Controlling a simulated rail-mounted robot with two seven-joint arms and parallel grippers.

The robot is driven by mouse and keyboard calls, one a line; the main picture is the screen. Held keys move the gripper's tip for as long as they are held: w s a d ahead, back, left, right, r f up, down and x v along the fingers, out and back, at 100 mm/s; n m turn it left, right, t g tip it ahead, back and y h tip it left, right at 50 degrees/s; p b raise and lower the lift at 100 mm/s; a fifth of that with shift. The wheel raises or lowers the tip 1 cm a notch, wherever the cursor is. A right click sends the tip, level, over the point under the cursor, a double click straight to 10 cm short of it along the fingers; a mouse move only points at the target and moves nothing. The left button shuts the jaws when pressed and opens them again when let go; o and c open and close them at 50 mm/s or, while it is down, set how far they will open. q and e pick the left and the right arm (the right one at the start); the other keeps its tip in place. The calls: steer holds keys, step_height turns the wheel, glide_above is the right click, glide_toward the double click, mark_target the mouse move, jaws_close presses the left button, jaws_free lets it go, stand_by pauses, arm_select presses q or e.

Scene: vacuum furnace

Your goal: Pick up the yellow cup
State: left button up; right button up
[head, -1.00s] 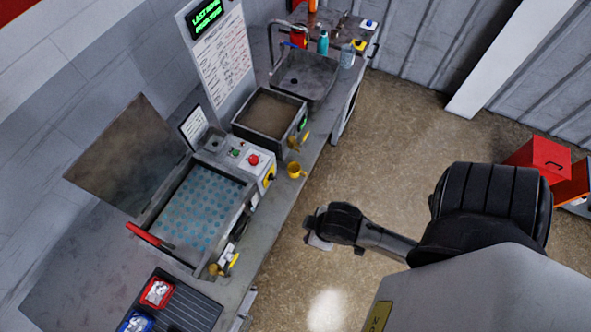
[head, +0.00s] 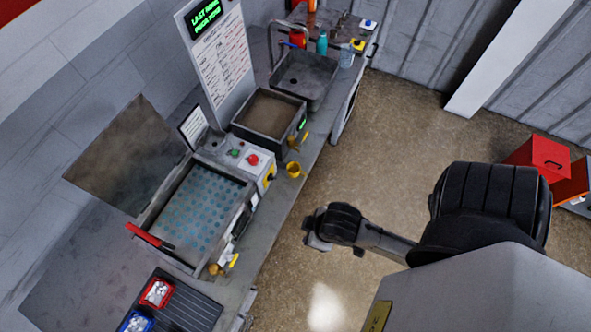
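The yellow cup (head: 294,170) stands on the grey bench near its front edge, to the right of the controls of the open basin. My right gripper (head: 315,242) is over the floor in front of the bench, below the cup in the picture and well apart from it. Its fingers are small and dark, so I cannot tell whether they are open or shut. My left gripper is out of view.
The bench (head: 262,225) holds a basin (head: 190,262) with a raised lid (head: 128,155), a second basin (head: 262,138), and a sink (head: 308,98). The floor (head: 380,165) beside the bench is clear.

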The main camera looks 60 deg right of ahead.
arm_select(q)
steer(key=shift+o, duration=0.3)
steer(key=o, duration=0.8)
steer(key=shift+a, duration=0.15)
